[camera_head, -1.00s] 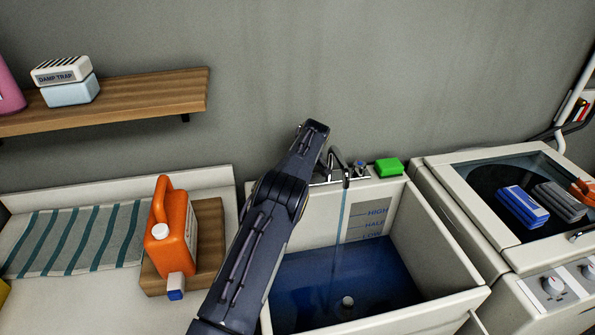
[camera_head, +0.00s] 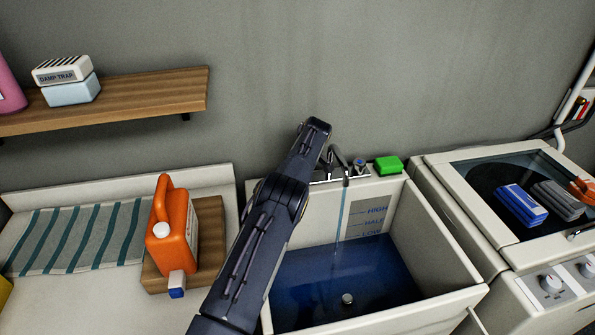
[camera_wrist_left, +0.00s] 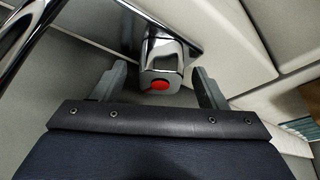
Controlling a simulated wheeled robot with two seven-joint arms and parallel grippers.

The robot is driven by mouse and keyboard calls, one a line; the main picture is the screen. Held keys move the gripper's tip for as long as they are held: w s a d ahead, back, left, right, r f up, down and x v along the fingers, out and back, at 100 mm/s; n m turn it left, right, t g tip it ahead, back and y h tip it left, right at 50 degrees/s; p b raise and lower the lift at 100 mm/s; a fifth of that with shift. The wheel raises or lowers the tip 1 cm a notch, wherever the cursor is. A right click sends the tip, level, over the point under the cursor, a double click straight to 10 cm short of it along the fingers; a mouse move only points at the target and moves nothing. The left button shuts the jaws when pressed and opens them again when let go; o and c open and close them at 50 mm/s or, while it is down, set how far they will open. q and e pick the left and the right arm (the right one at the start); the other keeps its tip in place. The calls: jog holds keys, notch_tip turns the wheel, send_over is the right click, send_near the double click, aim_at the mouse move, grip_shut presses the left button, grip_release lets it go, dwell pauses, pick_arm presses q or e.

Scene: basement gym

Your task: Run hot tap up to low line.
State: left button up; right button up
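The hot tap knob (camera_wrist_left: 160,75), chrome with a red cap, shows in the left wrist view. My left gripper (camera_wrist_left: 158,68) is open, with one finger on each side of the knob and a visible gap to each. In the head view my arm hides the gripper and this knob. A thin stream runs from the spout (camera_head: 346,180) into the sink (camera_head: 408,196). Blue-looking water (camera_head: 375,275) covers the bottom, its back edge close to the LOW mark (camera_head: 370,234). HALF and HIGH are above the water. My right gripper is out of view.
A blue-marked tap (camera_head: 360,165) and a green sponge (camera_head: 388,165) are on the sink's back ledge. An orange jug (camera_head: 172,225) stands on a wooden board at left. A washing machine (camera_head: 455,170) with brushes on top is at right.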

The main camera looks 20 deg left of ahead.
pick_arm(q)
jog(key=shift+d+r, duration=0.2)
jog(key=shift+r, duration=0.25)
jog(key=b+v, duration=0.1)
jog(key=v, duration=0.5)
jog(key=shift+r+b, duration=0.35)
jog(key=shift+r, duration=0.05)
jog(key=shift+s+d, duration=0.1)
jog(key=shift+s, duration=0.05)
